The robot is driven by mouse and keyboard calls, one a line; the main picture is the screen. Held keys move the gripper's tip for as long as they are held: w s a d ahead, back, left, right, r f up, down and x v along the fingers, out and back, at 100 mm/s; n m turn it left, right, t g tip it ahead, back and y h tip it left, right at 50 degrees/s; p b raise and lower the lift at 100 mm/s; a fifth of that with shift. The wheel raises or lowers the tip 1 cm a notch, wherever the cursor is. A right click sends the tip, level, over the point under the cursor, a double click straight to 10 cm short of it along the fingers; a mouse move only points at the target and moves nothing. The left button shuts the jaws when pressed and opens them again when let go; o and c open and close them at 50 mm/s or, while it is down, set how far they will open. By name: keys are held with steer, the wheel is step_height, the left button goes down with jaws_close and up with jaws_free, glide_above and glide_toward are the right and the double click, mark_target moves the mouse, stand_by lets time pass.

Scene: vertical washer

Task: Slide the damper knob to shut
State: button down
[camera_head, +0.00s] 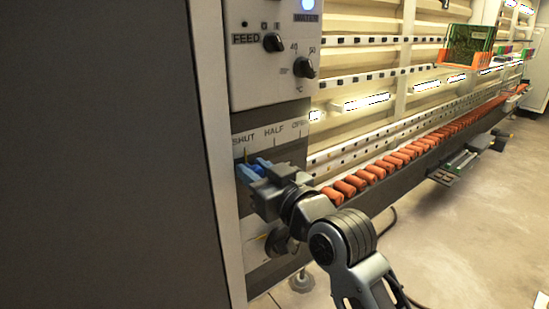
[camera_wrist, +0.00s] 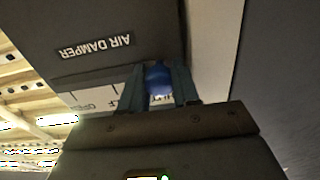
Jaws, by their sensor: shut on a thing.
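The damper knob is a round blue ball (camera_wrist: 158,77) between the two fingers of my gripper (camera_wrist: 158,88) in the wrist view. In the head view, a bit of the knob (camera_head: 258,168) shows between the fingers of my gripper (camera_head: 249,171). My gripper is shut on the knob, just below the SHUT end of the scale plate (camera_head: 272,133), which reads SHUT, HALF, OPEN. In the wrist view the knob and fingers partly cover the SHUT lettering. The AIR DAMPER panel (camera_wrist: 120,25) shows upside down there. My gripper hides the slot.
The control panel (camera_head: 272,55) with FEED and temperature dials is above the scale. A dark cabinet side (camera_head: 100,150) fills the left. A rail of orange rollers (camera_head: 390,163) runs off to the right. Open floor (camera_head: 480,220) lies at the lower right.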

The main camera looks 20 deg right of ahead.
steer(key=shift+a, duration=0.3)
steer(key=c, duration=0.8)
jaws_free()
steer(key=shift+s, duration=0.1)
steer(key=shift+a, duration=0.1)
